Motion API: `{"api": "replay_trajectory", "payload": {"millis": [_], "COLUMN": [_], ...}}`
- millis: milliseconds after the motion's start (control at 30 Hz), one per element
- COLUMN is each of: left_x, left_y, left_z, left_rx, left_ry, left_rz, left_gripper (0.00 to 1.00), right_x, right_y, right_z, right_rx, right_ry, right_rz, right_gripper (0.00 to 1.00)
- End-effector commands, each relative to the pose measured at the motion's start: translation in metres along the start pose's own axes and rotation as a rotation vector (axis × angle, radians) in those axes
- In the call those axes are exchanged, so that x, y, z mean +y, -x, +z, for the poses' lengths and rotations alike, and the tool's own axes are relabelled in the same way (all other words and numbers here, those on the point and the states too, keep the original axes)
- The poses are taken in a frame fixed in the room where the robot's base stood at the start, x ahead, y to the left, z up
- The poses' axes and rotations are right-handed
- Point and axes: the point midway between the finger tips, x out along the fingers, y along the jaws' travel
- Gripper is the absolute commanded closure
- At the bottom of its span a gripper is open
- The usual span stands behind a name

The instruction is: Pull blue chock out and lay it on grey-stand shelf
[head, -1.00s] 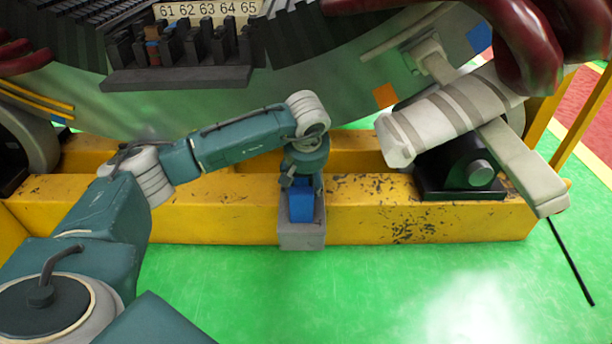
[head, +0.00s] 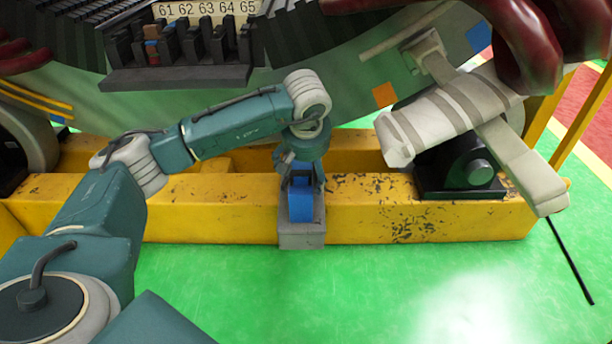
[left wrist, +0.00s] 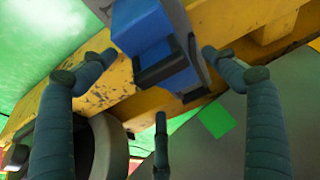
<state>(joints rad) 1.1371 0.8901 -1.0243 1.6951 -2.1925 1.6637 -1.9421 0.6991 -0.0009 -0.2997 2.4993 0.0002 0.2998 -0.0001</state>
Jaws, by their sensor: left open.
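The blue chock (head: 301,205) sits upright at a grey bracket (head: 302,236) on the front of the yellow beam. In the left wrist view the blue chock (left wrist: 146,32) shows at the top, with a black handle (left wrist: 162,68) on its near side. My left gripper (head: 299,172) is just above the chock in the head view. In the left wrist view its fingers (left wrist: 160,62) are spread, with the handle between them and no visible grip on it. My right gripper is not in view. I cannot make out a separate grey-stand shelf.
The yellow beam (head: 220,210) runs across the front. The large stator ring (head: 340,90) rises behind my left arm. A black bearing block (head: 462,178) stands to the right, under a beige wrapped bar (head: 445,120). The green floor (head: 380,290) in front is clear.

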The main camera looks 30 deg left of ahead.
Motion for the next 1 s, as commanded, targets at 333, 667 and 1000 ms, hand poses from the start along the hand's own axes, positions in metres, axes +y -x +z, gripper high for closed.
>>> {"api": "replay_trajectory", "payload": {"millis": [333,667,1000], "left_x": [0.001,0.000,0.054], "left_y": [0.062,0.070,0.072], "left_z": [0.000,0.001,0.074], "left_rx": [0.001,-0.001,-0.202], "left_ry": [-0.001,0.000,0.023], "left_rz": [0.002,0.000,0.132], "left_gripper": [0.13,0.13,0.55], "right_x": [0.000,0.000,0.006], "right_y": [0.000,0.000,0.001], "right_z": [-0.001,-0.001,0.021], "right_rx": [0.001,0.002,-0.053], "right_ry": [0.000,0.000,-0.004], "right_rz": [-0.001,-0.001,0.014], "right_gripper": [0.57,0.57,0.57]}}
